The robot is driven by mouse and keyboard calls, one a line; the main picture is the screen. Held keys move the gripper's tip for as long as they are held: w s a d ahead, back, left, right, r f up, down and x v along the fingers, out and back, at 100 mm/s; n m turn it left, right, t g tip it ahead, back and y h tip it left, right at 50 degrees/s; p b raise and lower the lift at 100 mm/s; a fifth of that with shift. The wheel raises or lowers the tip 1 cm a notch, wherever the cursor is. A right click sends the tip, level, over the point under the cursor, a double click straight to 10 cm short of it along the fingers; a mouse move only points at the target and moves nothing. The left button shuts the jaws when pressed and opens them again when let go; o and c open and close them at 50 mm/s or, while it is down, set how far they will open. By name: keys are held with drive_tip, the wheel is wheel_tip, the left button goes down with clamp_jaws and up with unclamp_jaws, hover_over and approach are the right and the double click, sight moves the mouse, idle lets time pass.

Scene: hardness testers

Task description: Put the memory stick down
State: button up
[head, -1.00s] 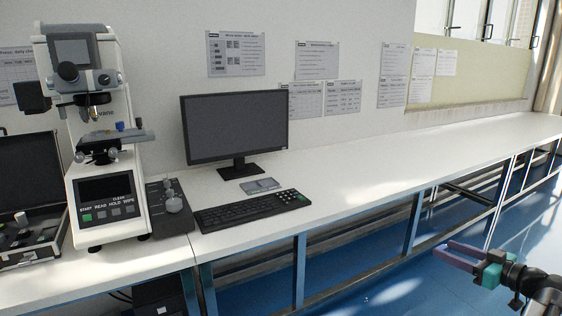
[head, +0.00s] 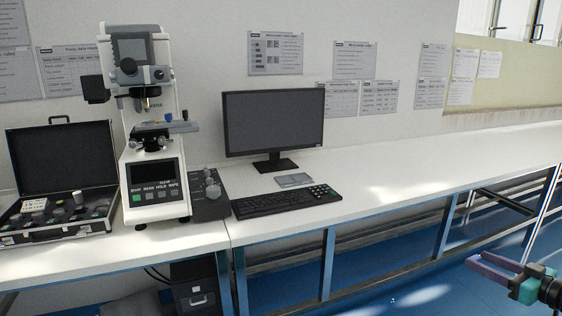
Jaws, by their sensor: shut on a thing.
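My gripper (head: 477,258) is at the lower right of the head view, in front of the long bench and over the blue floor. Its fingers are purple on a teal mount and point left.
A monitor (head: 272,122), a keyboard (head: 285,202) and a small flat grey item (head: 293,180) stand on the bench. A hardness tester (head: 152,165) and an open black case (head: 60,160) are at the left. The bench top right of the keyboard is clear.

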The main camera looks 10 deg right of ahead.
drive_tip(key=w+a+f+n+g+y, duration=0.1)
drive_tip(key=w+a+y, duration=0.1)
drive_tip(key=w+a, duration=0.35)
drive_tip(key=w+a+n+g+y, duration=0.1)
drive_tip(key=w+a+n+y, duration=0.15)
drive_tip(key=a, duration=0.65)
drive_tip(key=w+a+f+n+g+y, duration=0.1)
drive_tip(key=w+a, duration=0.4)
drive_tip(key=a, duration=0.2)
drive_tip(key=w+a+f+n+g+y, duration=0.1)
drive_tip(key=a+f+n+g+y, duration=0.1)
drive_tip(key=a, duration=2.2)
drive_tip(key=shift+w+a+n+g+y, duration=0.25)
drive_tip(key=shift+n+g+y, duration=0.25)
drive_tip(key=shift+n+y, duration=0.15)
drive_tip(key=shift+w+d, duration=0.15)
drive_tip(key=shift+r+p, duration=0.35)
drive_tip(key=shift+p, duration=0.65)
drive_tip(key=p, duration=0.3)
drive_tip(key=shift+r, duration=0.35)
